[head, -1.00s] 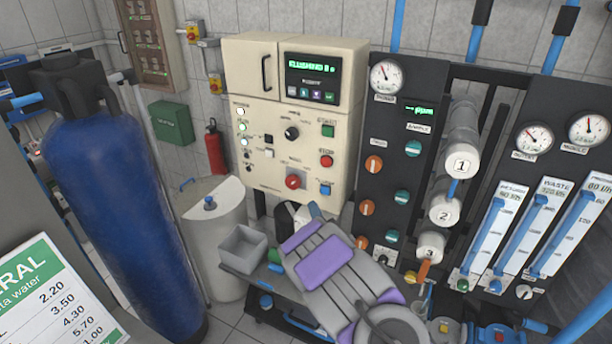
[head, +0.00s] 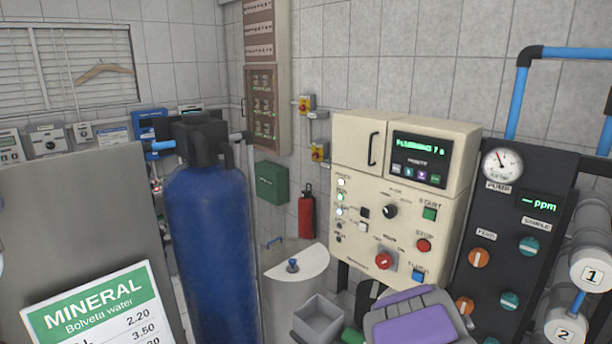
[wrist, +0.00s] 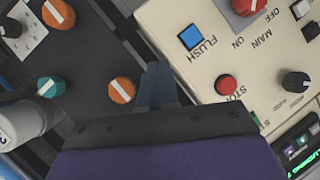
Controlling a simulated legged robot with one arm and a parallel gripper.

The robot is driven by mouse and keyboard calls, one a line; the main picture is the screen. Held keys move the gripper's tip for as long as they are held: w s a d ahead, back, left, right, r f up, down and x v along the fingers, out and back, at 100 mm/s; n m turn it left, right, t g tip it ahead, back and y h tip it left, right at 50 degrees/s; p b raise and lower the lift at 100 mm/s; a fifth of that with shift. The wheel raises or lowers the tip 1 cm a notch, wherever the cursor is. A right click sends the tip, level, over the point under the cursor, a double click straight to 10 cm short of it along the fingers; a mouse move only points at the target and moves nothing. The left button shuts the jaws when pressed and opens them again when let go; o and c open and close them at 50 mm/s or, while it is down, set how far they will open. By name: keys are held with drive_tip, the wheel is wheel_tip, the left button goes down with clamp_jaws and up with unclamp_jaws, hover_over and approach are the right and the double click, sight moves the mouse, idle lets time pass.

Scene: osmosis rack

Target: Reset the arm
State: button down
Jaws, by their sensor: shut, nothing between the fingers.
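My arm, grey with purple panels, shows at the bottom of the head view, low in front of the control panels. The gripper itself is not visible in the head view. In the wrist view my gripper (wrist: 162,85) shows as two blue-grey fingers close together, shut and empty. Its tips lie over the gap between the cream control box (wrist: 205,75) and the black valve panel (wrist: 90,75). The fingers appear apart from the buttons and knobs. The cream control box also shows in the head view (head: 350,255).
A blue tank (head: 212,240) and a white price sign (head: 100,310) stand on the left. A cream lidded container (head: 297,265) and a grey bin (head: 318,318) stand near my arm. White membrane tubes (head: 590,268) are at the right edge. A red extinguisher (head: 306,215) hangs behind.

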drive_tip(key=s+a+n+g+y+b, duration=0.1)
drive_tip(key=s+a, duration=0.5)
drive_tip(key=s, duration=0.9)
drive_tip(key=s+a+r+n+g+y+b, duration=0.1)
drive_tip(key=s+a+n+g, duration=0.5)
drive_tip(key=s, duration=0.9)
drive_tip(key=s+a+r+n+g+y+b, duration=0.1)
drive_tip(key=s+a+n+g+y, duration=0.2)
drive_tip(key=s, duration=1.2)
drive_tip(key=a+n+g, duration=0.1)
drive_tip(key=a+g, duration=0.2)
drive_tip(key=g, duration=0.1)
drive_tip(key=shift+s+a+y, duration=0.15)
drive_tip(key=shift+a+y, duration=0.15)
drive_tip(key=shift+a, duration=0.05)
